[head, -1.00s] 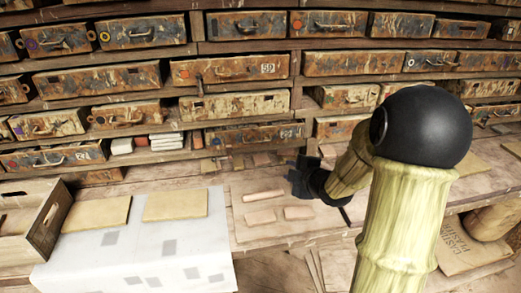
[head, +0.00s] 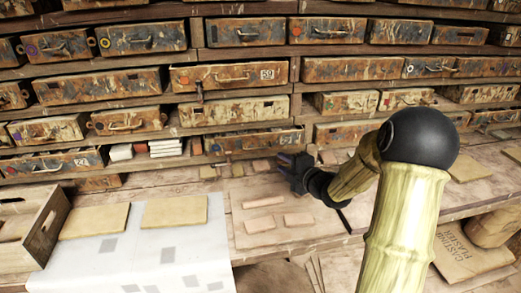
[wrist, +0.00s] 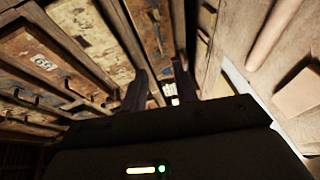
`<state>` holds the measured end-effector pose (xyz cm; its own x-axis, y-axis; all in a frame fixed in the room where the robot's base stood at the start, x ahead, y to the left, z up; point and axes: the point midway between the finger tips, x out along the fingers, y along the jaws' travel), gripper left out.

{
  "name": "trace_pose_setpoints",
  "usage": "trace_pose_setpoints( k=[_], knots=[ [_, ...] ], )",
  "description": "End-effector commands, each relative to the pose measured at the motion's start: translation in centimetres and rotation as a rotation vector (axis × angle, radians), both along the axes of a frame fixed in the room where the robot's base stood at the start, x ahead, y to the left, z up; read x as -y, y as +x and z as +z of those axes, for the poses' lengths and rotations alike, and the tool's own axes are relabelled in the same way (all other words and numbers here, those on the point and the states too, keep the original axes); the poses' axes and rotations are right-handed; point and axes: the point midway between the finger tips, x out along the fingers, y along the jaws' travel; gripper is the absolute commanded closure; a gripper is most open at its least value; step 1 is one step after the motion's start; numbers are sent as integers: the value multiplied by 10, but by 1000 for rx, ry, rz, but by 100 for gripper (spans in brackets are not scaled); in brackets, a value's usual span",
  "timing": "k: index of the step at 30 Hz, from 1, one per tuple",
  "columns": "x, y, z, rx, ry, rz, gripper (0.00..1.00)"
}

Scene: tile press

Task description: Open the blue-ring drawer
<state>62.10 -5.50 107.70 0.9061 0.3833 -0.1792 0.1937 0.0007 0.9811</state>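My gripper (head: 290,163) is at the right front of a weathered drawer (head: 250,142) in the lowest middle row. That drawer stands out a little, with a dark ring mark at its left end; the ring looks bluish but is too small to be sure. In the wrist view my gripper (wrist: 161,82) has two dark fingers apart with nothing clearly between them. Whether a finger touches the drawer cannot be told.
Shelves hold several similar drawers, one with a yellow ring (head: 140,38). White tiles (head: 165,147) stack left of the low drawer. The bench holds pinkish tiles (head: 262,224), tan slabs (head: 174,211), a pale cloth (head: 130,262) and a wooden crate (head: 48,232).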

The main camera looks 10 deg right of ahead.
Motion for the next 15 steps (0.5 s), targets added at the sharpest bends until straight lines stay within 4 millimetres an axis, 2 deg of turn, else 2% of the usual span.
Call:
trace_pose_setpoints(
  k=[15],
  knots=[
    [-37, 84, -15, -1, 2, 1, 70]
  ],
)
